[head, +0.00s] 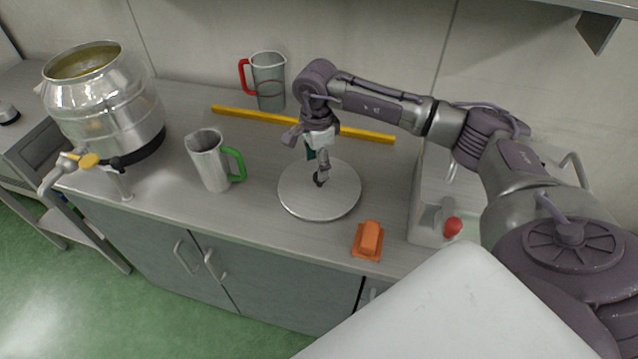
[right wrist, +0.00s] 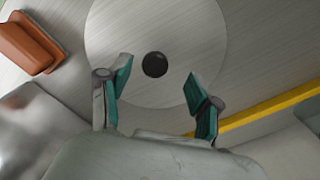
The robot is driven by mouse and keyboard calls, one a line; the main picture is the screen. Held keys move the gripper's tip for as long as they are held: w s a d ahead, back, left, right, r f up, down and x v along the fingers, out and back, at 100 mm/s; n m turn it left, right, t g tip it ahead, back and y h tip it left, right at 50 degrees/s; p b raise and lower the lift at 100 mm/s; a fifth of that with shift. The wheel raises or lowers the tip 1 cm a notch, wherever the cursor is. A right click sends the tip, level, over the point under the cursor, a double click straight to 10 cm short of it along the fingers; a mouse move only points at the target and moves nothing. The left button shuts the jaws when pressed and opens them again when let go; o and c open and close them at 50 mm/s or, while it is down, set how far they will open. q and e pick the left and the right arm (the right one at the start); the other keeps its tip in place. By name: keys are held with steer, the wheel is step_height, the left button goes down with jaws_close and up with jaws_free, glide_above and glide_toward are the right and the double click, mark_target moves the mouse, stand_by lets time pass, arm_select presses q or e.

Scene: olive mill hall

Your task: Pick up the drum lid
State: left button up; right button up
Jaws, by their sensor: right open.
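The drum lid (head: 318,201) is a round, flat metal disc lying on the steel counter. Its black knob (right wrist: 155,64) shows at the middle of the disc in the right wrist view. In the head view the knob is partly hidden by my right gripper (head: 317,165). My right gripper is open, pointing down over the lid. In the right wrist view its two green-padded fingertips (right wrist: 156,83) are apart, with the knob between and just beyond them, not gripped. My left gripper is not in view.
A metal drum (head: 112,110) with a tap stands at the left. A green-handled jug (head: 208,163) and a red-handled jug (head: 268,84) stand near the lid. A yellow bar (head: 262,117) lies behind it. An orange block (head: 369,240) is in front, and a steel box (head: 425,215) is at right.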

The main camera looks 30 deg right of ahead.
mark_target(300, 191)
steer(key=shift+s+d+f+p, duration=0.1)
steer(key=shift+s+f+p, duration=0.1)
steer(key=shift+f+p, duration=0.25)
steer(key=shift+s+d+f+p, duration=0.15)
steer(key=shift+f+p, duration=0.2)
steer(key=shift+f, duration=0.2)
step_height(300, 191, down, 3)
steer(key=shift+r, duration=0.1)
steer(key=c, duration=0.7)
jaws_close()
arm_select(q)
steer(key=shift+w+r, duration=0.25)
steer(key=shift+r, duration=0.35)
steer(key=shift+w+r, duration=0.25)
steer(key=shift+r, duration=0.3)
arm_select(e)
steer(key=shift+w, duration=0.1)
